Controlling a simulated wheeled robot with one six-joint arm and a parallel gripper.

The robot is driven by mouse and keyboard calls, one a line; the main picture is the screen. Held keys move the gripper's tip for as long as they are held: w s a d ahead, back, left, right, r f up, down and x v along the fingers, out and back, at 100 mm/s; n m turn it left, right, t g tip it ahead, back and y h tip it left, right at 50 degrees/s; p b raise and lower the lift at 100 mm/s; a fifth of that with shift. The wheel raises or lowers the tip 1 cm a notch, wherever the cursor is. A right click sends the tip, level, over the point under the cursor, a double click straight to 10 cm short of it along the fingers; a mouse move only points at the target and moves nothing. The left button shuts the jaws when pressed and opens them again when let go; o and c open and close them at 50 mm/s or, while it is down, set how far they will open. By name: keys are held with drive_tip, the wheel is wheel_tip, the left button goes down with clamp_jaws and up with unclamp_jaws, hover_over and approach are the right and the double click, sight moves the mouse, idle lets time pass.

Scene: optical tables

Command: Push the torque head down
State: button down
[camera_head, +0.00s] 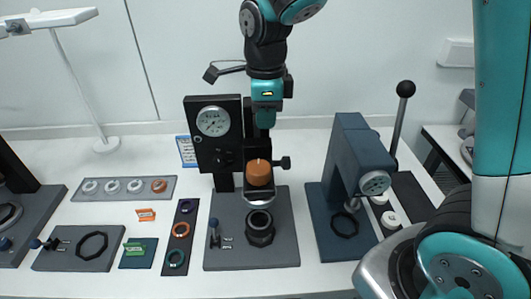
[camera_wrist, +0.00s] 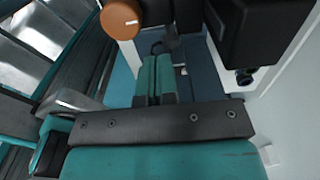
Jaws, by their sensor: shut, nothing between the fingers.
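The torque head appears to be the part with an orange-brown cap (camera_head: 258,173) on the central gauge stand, above a black ring-shaped holder (camera_head: 260,228). A gap shows between the head's grey lower part (camera_head: 257,198) and the holder. My gripper (camera_head: 265,122) is shut and empty, pointing down above the cap and apart from it in the picture. In the wrist view the shut teal fingers (camera_wrist: 154,67) show below and right of the orange-brown cap (camera_wrist: 121,18). I cannot tell the exact depth between them.
The stand carries a round gauge (camera_head: 213,122) left of the cap and a black side knob (camera_head: 282,163) to the right. A blue lever press (camera_head: 350,165) stands to the right. Trays with rings (camera_head: 125,188) lie left. The white table front is narrow.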

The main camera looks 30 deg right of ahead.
sight(266, 156)
wheel_tip(266, 156, down, 10)
drive_tip(key=p, duration=0.2)
drive_tip(key=shift+f+p, duration=0.15)
drive_tip(key=shift+p, duration=0.2)
wheel_tip(266, 156, down, 11)
drive_tip(key=b, duration=0.7)
drive_tip(key=shift+s+b, duration=0.15)
drive_tip(key=shift+b, duration=0.2)
drive_tip(key=shift+r, duration=0.2)
